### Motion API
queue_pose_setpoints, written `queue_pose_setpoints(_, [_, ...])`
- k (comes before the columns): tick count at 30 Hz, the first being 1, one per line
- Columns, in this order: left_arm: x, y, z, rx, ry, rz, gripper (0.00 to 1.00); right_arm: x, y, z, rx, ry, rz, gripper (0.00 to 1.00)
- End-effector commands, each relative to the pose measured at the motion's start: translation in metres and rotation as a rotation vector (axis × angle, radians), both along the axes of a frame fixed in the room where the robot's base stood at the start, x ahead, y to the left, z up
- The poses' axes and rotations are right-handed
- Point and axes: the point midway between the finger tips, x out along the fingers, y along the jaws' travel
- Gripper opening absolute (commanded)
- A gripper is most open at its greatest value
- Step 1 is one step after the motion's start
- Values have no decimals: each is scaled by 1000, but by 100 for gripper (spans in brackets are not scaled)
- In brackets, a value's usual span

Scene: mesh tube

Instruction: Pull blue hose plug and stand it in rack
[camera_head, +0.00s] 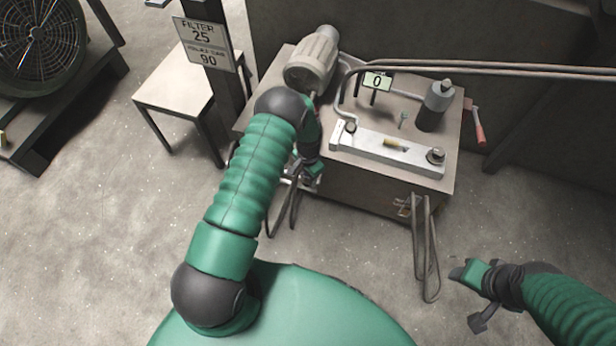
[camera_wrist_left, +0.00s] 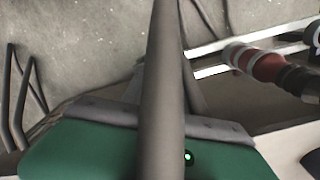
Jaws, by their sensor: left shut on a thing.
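My left gripper (camera_head: 310,172) is at the front left side of the workbench. Its arm hides part of the place it holds. In the left wrist view its green and grey jaws are shut on a dark grey hose-like length (camera_wrist_left: 163,80) that runs up through the middle. No blue shows on it, so I cannot tell whether it belongs to the blue plug. A red and grey plug (camera_wrist_left: 258,64) lies to the right of it, apart from the jaws. I cannot make out the rack for certain. My right gripper (camera_head: 466,272) is at the lower right, away from the bench.
The workbench (camera_head: 455,150) carries a motor (camera_head: 313,60), a grey cylinder (camera_head: 434,106), a metal bar fixture (camera_head: 385,149) and a small "0" display (camera_head: 377,81). Looped hoses (camera_head: 426,250) hang at its front right. A white table (camera_head: 175,85) stands left. The floor in front is clear.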

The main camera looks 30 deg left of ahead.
Motion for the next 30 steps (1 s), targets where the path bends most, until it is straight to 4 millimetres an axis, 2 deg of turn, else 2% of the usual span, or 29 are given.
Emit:
queue_pose_setpoints(17, [0,0,-7,0,-1,0,0,0,0,-6,0,0,0,55])
queue_pose_setpoints(18, [0,0,-7,0,-1,0,37,0,0,-6,0,0,0,55])
queue_pose_setpoints(24, [0,0,-7,0,0,0,61,0,0,-5,0,0,0,55])
queue_pose_setpoints(30, [0,0,-7,0,0,0,61,0,0,-5,0,0,0,55])
